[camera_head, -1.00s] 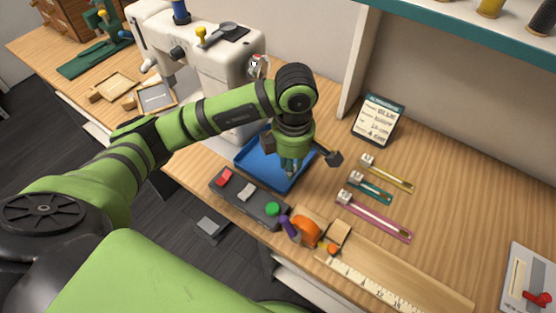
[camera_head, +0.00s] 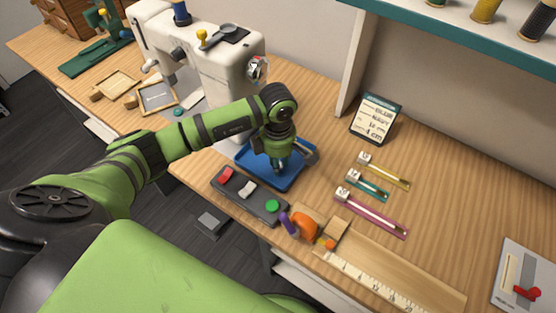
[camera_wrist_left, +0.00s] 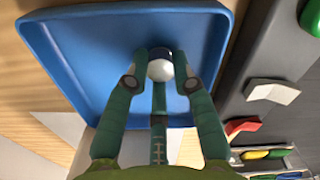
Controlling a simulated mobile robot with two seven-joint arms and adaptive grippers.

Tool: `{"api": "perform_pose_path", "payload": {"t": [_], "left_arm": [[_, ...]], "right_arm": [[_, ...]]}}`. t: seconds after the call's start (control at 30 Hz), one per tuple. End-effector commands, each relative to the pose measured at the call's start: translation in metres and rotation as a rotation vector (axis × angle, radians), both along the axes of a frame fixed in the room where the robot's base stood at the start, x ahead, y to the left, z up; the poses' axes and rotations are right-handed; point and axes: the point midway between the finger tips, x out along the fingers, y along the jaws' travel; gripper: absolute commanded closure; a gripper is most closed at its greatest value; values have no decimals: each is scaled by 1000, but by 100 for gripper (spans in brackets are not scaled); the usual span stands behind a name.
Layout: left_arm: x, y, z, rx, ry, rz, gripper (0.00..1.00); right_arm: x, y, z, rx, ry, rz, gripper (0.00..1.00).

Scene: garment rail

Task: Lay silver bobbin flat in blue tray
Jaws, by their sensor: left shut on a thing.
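The blue tray (camera_head: 296,181) lies on the table in front of the sewing machine. In the left wrist view its floor and raised rim (camera_wrist_left: 130,9) fill the upper middle. My left gripper (camera_head: 279,168) points down over the tray. In the left wrist view my left gripper (camera_wrist_left: 161,66) is shut on the silver bobbin (camera_wrist_left: 160,70), a small pale round piece with a dark upper part. The bobbin appears low over the tray floor; I cannot tell whether it touches. In the head view the gripper hides it. My right gripper is not in view.
The sewing machine (camera_head: 215,70) stands behind the tray. A dark panel (camera_head: 250,194) with red, white and green buttons lies along the front. An orange object (camera_head: 304,226) is at right front.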

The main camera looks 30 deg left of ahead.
Motion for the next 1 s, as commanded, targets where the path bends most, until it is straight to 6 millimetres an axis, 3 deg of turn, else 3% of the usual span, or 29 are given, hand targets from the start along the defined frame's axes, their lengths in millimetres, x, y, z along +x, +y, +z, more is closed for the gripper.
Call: {"api": "perform_pose_path", "payload": {"t": [0.1, 0.13, 0.17, 0.2, 0.63, 1.0], "left_arm": [[0, 0, -4, 0, 0, 0, 88], [0, 0, -3, 0, 0, 0, 66], [0, 0, -3, 0, 0, 0, 54], [0, 0, -3, 0, 0, 0, 51], [1, 0, 5, -1, -3, 0, 51], [1, 0, 78, 1, -6, -1, 51]], "right_arm": [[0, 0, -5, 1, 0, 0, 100], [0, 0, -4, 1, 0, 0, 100], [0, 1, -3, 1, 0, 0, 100], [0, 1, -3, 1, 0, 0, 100], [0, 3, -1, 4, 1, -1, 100], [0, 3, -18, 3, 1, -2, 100]]}}
